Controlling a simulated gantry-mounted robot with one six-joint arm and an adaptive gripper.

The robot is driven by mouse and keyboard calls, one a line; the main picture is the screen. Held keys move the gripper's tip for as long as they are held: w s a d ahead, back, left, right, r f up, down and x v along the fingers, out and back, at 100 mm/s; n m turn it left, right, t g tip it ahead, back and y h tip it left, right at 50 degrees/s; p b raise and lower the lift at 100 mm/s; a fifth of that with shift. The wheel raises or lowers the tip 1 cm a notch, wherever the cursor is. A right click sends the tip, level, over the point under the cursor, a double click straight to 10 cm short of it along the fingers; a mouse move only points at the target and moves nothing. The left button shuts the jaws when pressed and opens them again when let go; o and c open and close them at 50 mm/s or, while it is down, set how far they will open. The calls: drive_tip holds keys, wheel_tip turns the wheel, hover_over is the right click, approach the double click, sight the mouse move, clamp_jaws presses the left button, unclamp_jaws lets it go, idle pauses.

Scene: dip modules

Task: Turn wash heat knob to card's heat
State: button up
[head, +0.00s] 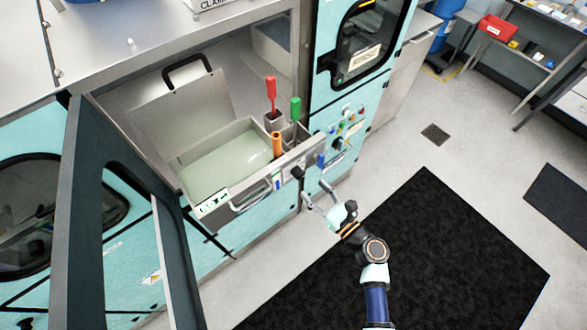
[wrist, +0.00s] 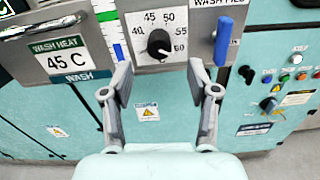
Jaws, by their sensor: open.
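The wash heat knob (wrist: 160,44) is black and round. It sits on a white dial plate (wrist: 142,30) with numbers including 45, 50, 55 and 60. A light pointer mark seems to face the lower right, but the exact reading is too small to tell. The card (wrist: 66,62) to its left reads "WASH HEAT 45 C WASH". My gripper (wrist: 160,76) is open and empty, with its fingers apart below and to either side of the knob, not touching it. In the head view my gripper (head: 317,193) is just in front of the tank's panel.
A blue handle (wrist: 223,41) stands close to the right of the dial. A control panel with small knobs and buttons (wrist: 283,78) lies to the right. Red, green and orange handles (head: 277,145) rise from the tank.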

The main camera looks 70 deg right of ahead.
sight(301, 177)
drive_tip(key=x, duration=0.7)
drive_tip(key=shift+a, duration=0.1)
clamp_jaws()
